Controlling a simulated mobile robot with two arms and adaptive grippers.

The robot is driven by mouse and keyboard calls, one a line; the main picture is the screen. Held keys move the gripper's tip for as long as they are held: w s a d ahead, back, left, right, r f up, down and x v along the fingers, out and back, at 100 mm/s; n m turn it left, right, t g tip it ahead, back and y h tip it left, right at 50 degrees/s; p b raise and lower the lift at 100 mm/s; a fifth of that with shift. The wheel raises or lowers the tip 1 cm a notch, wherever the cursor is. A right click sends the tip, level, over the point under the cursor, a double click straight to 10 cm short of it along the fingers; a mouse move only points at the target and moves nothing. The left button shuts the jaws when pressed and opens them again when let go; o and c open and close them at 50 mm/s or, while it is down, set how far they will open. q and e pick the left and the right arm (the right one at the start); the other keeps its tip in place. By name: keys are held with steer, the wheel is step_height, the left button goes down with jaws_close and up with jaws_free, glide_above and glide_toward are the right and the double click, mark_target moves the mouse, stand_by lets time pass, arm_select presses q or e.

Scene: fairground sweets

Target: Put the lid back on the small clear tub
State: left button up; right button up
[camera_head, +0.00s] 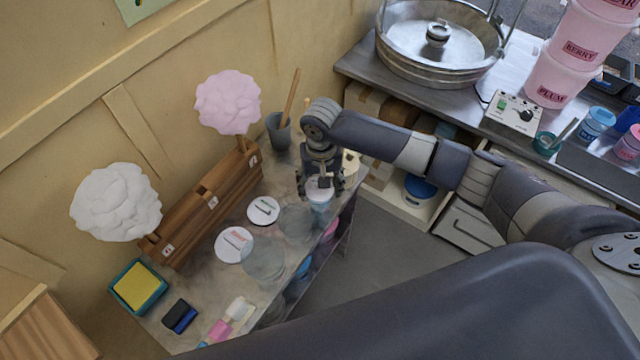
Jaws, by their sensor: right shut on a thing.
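My right gripper (320,187) points down at the far right end of the narrow grey table. It is shut on a white lid (319,194), which is partly hidden by the fingers. The small clear tub (321,207), with a bluish tint, shows just under the lid. I cannot tell whether the lid touches the tub's rim. Two larger clear tubs, one in the middle (297,223) and one nearer (263,259), stand along the table's front edge. Two white lids with marks lie flat behind them, a smaller one (263,210) and a larger one (233,245). My left gripper is not in view.
A wooden rack (205,210) holds pink (228,101) and white (116,202) candy floss at the back. A grey pot (279,131) with a stick stands behind the gripper. A yellow sponge tray (138,287) and dark blue block (180,315) lie at the near left.

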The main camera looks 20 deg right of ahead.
steer(key=o, duration=0.8)
steer(key=shift+o, duration=0.2)
steer(key=o, duration=0.4)
step_height(320, 180, up, 2)
steer(key=p, duration=0.3)
steer(key=shift+r, duration=2.5)
